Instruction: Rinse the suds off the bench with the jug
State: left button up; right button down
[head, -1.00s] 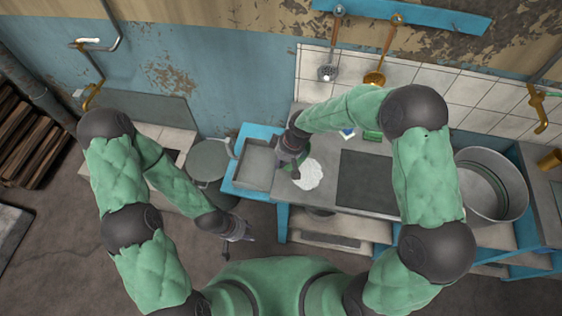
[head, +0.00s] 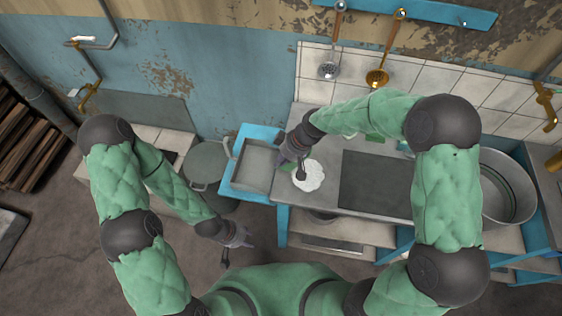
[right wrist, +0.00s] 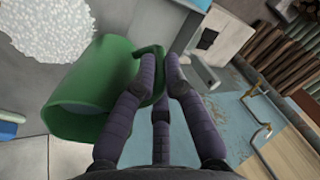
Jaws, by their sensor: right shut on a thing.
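The white foamy suds (head: 309,175) lie in a patch on the grey bench (head: 345,202), and they also show at the upper left of the right wrist view (right wrist: 60,30). My right gripper (head: 298,168) is above the bench beside the suds. In the right wrist view it is shut on the handle of the green jug (right wrist: 108,70). In the head view the jug is mostly hidden under the gripper and arm. My left gripper (head: 240,238) hangs low in front of the bench's left end, apart from the bench; its fingers are too small to judge.
A sunken basin (head: 258,168) with a blue surround is left of the suds. A dark panel (head: 375,182) lies on the bench to the right. A large metal pot (head: 513,190) stands farther right. A lidded grey bin (head: 206,163) is left of the basin. Ladles (head: 378,76) hang behind.

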jog(key=shift+d+r+t+y+b, duration=0.2)
jog(key=shift+y+b, duration=0.35)
jog(key=shift+b, duration=1.35)
jog(key=shift+r+t+y+b, duration=0.1)
jog(key=shift+r+y+b, duration=0.3)
jog(key=shift+b, duration=1.5)
jog(key=shift+d+y+b, duration=0.2)
jog(key=shift+y+b, duration=0.55)
jog(key=shift+b, duration=1.15)
jog(key=shift+s+d+t+y+b, duration=0.15)
jog(key=shift+y+b, duration=0.15)
jog(key=shift+b, duration=0.5)
jog(key=shift+w+d+t+y+b, duration=0.15)
jog(key=shift+y+b, duration=0.15)
jog(key=shift+b, duration=0.45)
jog(key=y+b, duration=0.1)
jog(key=b, duration=0.2)
jog(key=d+y+b, duration=0.1)
jog(key=b, duration=0.2)
jog(key=shift+s+r+t, duration=0.1)
jog(key=shift+s+t, duration=0.15)
jog(key=shift+t, duration=0.05)
